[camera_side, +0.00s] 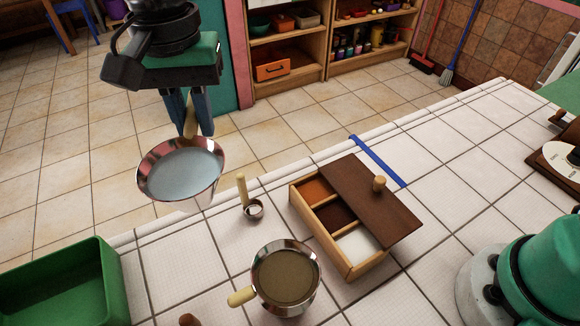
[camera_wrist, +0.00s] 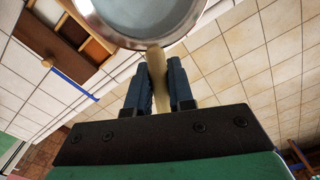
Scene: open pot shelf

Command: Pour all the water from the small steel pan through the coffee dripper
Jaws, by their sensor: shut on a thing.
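The small steel pan (camera_side: 180,172) hangs in the air at the left of the side view, near the counter's back edge. Pale water (camera_side: 183,170) shows inside it, and it looks close to level. My gripper (camera_side: 190,122) is shut on its wooden handle, seen between the fingers in the wrist view (camera_wrist: 158,72). The pan's rim and water (camera_wrist: 140,14) fill the top of the wrist view. A second steel vessel (camera_side: 285,275) with a pale handle stands on the counter, holding brownish content. I cannot make out a coffee dripper for certain.
A wooden box (camera_side: 352,262) with filled compartments and a partly slid dark lid stands at the middle. A small scoop (camera_side: 254,208) lies beside it. A green bin (camera_side: 60,285) is at lower left, and a green-and-white appliance (camera_side: 535,260) at right. Tiles behind the box are mostly clear.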

